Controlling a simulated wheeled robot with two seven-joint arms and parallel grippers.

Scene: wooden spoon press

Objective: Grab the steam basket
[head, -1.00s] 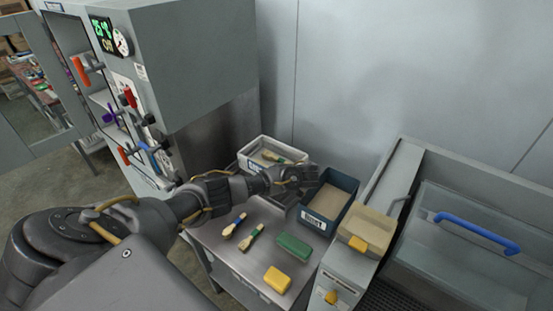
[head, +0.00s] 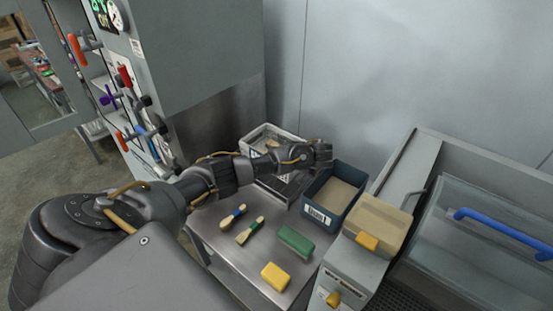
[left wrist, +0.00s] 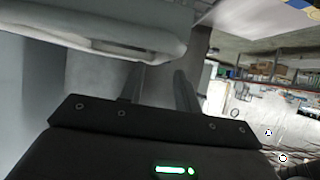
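No object is clearly marked as the steam basket. A clear lidded tank with a blue handle (head: 500,216) stands at the right; whether it holds a basket I cannot tell. My left arm reaches across the table. My left gripper (head: 325,153) is over the back of the table, by the white bin (head: 250,139) and the far left side of the dark blue bin (head: 317,213). In the left wrist view my left gripper (left wrist: 160,82) has its fingers apart with nothing between them. A pale rounded rim (left wrist: 110,38) is close to them. My right gripper is not in view.
On the metal table (head: 228,250) lie two brushes (head: 241,225), a green block (head: 295,242) and a yellow block (head: 275,277). A tan box (head: 380,218) sits on the machine to the right. A grey cabinet (head: 200,60) with coloured knobs stands at the left.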

